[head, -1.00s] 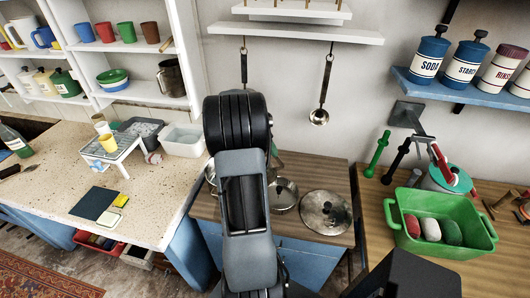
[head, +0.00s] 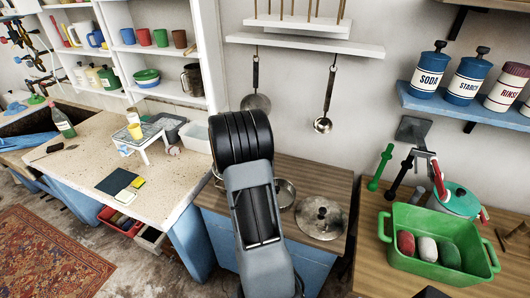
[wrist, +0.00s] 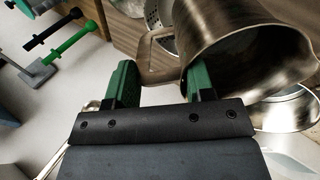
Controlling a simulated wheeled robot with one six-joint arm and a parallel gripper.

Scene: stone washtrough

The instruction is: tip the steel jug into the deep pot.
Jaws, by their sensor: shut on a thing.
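My gripper (wrist: 162,82) shows in the wrist view with its two green fingers shut around the handle (wrist: 158,58) of the steel jug (wrist: 228,48). The jug fills the upper right, with its wide mouth facing the lower part of that view. How far it is tilted, and what it holds, I cannot tell. A shiny steel vessel (wrist: 290,112), likely the deep pot, shows partly behind the jug's rim. In the head view my arm hides the gripper and jug. Part of a steel pan or pot (head: 285,194) shows just right of my arm.
A round steel lid (head: 320,218) lies on the wooden counter right of my arm. A green tub (head: 415,272) with several coloured lumps stands on the right-hand table. A ladle (head: 323,124) and a skimmer (head: 256,102) hang on the wall behind.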

